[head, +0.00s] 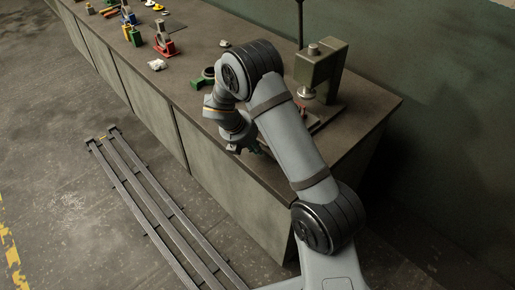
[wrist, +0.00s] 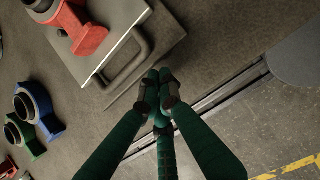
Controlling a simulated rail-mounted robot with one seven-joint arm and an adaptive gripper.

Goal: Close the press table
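The press table is a light grey plate (wrist: 112,62) with a raised loop handle (wrist: 143,42), seen in the wrist view. A red casting (wrist: 88,38) sits on it. In the head view the olive press (head: 325,65) stands near the bench's right end, its round ram above the table area, which my arm partly hides. My gripper (wrist: 158,88) has its green fingers drawn together just beyond the handle, with nothing visible between the tips. The wrist view does not settle whether they touch the handle. In the head view my gripper (head: 250,147) is at the bench's front edge.
A blue casting (wrist: 38,108) and a green casting (wrist: 22,132) stand left of the plate in the wrist view. More coloured castings (head: 162,42) stand along the bench (head: 205,40). Floor rails (head: 150,195) run before the bench.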

